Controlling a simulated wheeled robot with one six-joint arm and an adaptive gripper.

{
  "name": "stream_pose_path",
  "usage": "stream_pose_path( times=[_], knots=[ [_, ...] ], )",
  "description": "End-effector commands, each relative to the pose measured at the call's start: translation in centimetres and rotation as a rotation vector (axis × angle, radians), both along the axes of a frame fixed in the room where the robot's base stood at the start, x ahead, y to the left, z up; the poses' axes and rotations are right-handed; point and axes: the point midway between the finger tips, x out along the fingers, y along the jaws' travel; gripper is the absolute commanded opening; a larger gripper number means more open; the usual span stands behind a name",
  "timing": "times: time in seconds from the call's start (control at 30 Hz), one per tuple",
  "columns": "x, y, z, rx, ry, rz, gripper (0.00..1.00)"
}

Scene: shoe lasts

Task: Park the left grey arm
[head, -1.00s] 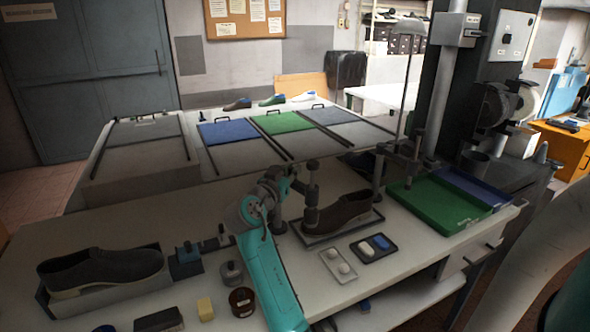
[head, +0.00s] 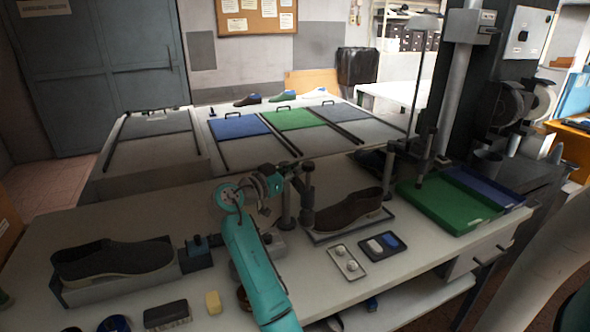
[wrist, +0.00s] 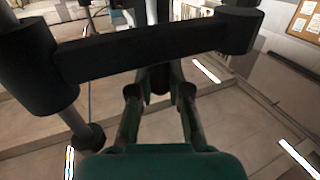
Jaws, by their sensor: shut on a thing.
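The left grey arm shows in the head view as a dark grey post (head: 306,197) with a short crossbar on top, beside the heel of a dark shoe (head: 347,209) on a stand. In the wrist view a dark bar (wrist: 155,48) with a round knob at each end crosses close in front of the camera. My gripper (head: 282,183) is at the upper part of this arm. In the wrist view its fingers (wrist: 157,85) close together just beyond and below the bar, on a dark part of the arm. The bar hides the exact contact.
Another grey arm on a post (head: 420,160) stands by the green tray (head: 450,203). A second dark shoe (head: 112,259) lies in a cradle at left. Small trays (head: 347,262), a brush (head: 167,314) and a yellow block (head: 213,303) lie along the front. Sloped panels (head: 240,126) stand behind.

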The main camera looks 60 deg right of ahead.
Motion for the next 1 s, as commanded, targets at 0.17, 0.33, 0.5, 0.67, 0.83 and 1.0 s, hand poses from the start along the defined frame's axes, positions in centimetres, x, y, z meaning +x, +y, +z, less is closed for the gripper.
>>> stream_pose_path(
  times=[0.17,0.33,0.5,0.67,0.83,1.0],
  knots=[
    [0.1,0.0,-0.2,0.003,0.002,0.002,0.39],
    [0.0,0.0,-0.1,0.002,0.002,0.001,0.43],
    [0.1,0.1,-0.1,0.001,0.001,0.002,0.43],
    [0.4,1.5,-0.1,0.002,0.002,0.004,0.43],
    [0.9,4.6,-0.1,0.002,0.002,0.005,0.43],
    [1.5,7.9,-0.1,0.001,0.002,0.005,0.43]
  ],
)
